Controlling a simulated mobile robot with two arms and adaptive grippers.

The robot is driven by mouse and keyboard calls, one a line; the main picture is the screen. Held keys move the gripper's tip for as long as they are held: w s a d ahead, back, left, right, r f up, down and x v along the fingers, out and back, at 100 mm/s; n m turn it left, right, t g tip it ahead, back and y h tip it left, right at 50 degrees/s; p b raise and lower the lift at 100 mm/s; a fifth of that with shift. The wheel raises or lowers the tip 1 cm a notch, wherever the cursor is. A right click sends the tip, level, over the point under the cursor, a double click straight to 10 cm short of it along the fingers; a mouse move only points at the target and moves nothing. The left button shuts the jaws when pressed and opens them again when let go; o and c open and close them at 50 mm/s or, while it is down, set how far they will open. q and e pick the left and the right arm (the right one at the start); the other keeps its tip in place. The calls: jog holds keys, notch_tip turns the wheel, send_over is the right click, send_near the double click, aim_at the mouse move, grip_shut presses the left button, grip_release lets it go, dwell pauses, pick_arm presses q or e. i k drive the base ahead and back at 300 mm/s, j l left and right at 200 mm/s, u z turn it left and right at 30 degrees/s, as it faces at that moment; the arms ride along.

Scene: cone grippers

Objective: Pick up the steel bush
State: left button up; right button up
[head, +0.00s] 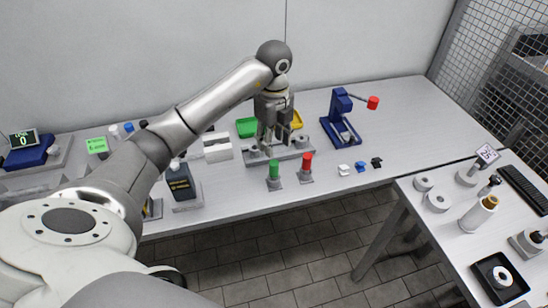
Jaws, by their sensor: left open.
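My left gripper (273,143) points down over a grey fixture block (287,156) on the long bench. Its fingers are apart, among or just above small metal parts on the block. I cannot tell whether they touch anything. A small grey metal piece (297,141), perhaps a bush, shows at the right of the fingers. The fingers and their shadow partly hide the parts there, so I cannot tell for certain which one is the steel bush. My right gripper is not in view.
A green post (274,169) and a red post (307,163) stand in front of the block. A blue press (341,119) with a red knob is to the right. Green and yellow bins stand behind. Grey rings (437,200) lie on the right table.

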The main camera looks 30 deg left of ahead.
aim_at(255, 153)
jog(key=u, duration=1.2)
